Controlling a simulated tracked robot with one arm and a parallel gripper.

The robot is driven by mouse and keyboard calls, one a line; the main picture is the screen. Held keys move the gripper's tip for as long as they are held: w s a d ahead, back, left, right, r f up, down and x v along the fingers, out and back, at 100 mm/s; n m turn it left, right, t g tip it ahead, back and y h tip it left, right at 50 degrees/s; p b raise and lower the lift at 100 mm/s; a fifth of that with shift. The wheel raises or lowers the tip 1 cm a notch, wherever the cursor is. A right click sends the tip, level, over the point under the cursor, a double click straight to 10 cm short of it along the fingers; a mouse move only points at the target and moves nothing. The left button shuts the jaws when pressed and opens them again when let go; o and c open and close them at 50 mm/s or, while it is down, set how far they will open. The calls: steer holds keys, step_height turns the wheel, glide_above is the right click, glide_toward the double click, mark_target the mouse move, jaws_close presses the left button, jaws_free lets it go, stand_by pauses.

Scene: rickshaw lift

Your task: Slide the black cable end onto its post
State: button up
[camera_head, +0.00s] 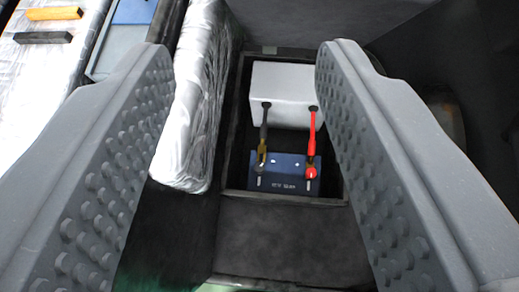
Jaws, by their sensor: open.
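My gripper (248,120) is open, its two grey studded fingers standing wide at the left and right of the view with nothing between them. Beyond them, in a dark compartment, a black cable (264,130) and a red cable (312,132) come out of a white box (283,84). Both hang down toward a blue battery (285,187). The black cable's brassy end (261,155) is near the battery's left post (260,170); I cannot tell whether it is on the post. The red cable's end is at the red right post (311,172).
A silver wrapped pad (192,100) stands along the left side of the compartment (230,196). At the upper left, a yellow bar (54,13) and a black bar (43,38) lie on a silvery surface beside a blue-grey tray (116,50). The compartment walls leave little room around the battery.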

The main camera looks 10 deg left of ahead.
steer(key=w+f+g+b, duration=0.1)
steer(key=w+f+g, duration=0.1)
steer(key=w+f, duration=0.9)
steer(key=m+g+y+b, duration=0.1)
steer(key=g+b, duration=0.3)
steer(key=g, duration=0.2)
glide_above(264, 129)
steer(key=s+d, duration=0.2)
steer(key=s, duration=0.4)
step_height(264, 129, down, 46)
steer(key=shift+w+b+x, duration=0.15)
steer(key=shift+b+x, duration=0.6)
steer(key=shift+x, duration=2.55)
steer(key=shift+w+b+x, duration=0.2)
steer(key=shift+b+x, duration=0.55)
steer(key=shift+x, duration=2.55)
steer(key=shift+a+r, duration=0.15)
steer(key=shift+a, duration=0.05)
jaws_close()
steer(key=shift+a, duration=0.1)
